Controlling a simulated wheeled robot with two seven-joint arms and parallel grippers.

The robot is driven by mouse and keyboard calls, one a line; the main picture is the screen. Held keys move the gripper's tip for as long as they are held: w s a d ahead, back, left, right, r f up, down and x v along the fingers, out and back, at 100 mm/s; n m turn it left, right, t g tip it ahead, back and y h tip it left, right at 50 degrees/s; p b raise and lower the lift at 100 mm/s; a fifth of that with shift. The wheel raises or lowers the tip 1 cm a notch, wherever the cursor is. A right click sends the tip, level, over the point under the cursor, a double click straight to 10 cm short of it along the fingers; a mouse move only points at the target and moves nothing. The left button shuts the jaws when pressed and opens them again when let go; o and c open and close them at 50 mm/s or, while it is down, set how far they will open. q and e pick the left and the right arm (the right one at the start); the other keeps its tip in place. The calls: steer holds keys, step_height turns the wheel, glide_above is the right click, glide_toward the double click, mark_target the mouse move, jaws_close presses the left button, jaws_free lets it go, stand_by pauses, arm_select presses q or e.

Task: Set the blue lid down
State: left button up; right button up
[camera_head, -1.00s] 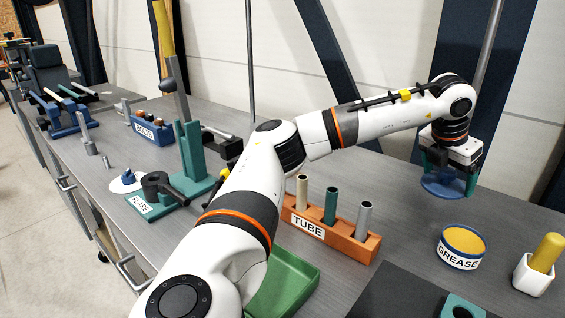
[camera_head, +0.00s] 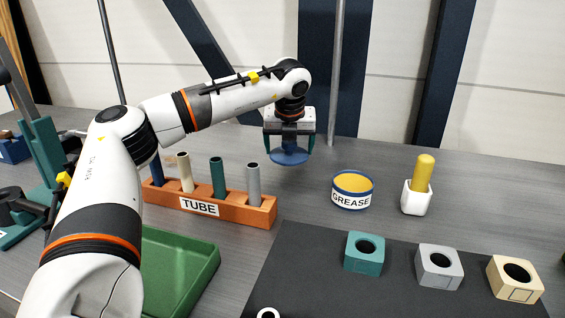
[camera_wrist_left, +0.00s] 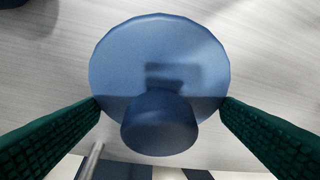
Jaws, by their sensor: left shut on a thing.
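The blue lid (camera_head: 289,156) is a round disc with a knob, held level beneath my left gripper (camera_head: 289,146) behind the grease tin. In the left wrist view the lid (camera_wrist_left: 160,55) fills the middle, its knob toward the bottom of the picture. The green fingers of my left gripper (camera_wrist_left: 160,104) are on either side of it, at its rim. I cannot tell whether its underside touches the bench. The open grease tin (camera_head: 352,190) has yellow grease and a blue rim. My right gripper is not in view.
An orange tube rack (camera_head: 235,210) stands left of the lid and nearer. A white cup (camera_head: 416,198) with a yellow stick is right of the tin. Teal, grey and beige blocks sit around the dark mat (camera_head: 320,285). A green tray (camera_head: 185,270) is front left. Bench around the lid is clear.

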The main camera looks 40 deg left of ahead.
mark_target(289, 154)
arm_select(q)
step_height(289, 154, down, 4)
steer(key=shift+f, duration=0.25)
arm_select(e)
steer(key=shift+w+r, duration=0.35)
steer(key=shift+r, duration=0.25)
arm_select(q)
steer(key=shift+f+b, duration=0.1)
steer(key=shift+b, duration=0.2)
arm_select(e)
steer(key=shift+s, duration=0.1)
arm_select(q)
steer(key=o, duration=0.6)
steer(key=shift+o, duration=0.8)
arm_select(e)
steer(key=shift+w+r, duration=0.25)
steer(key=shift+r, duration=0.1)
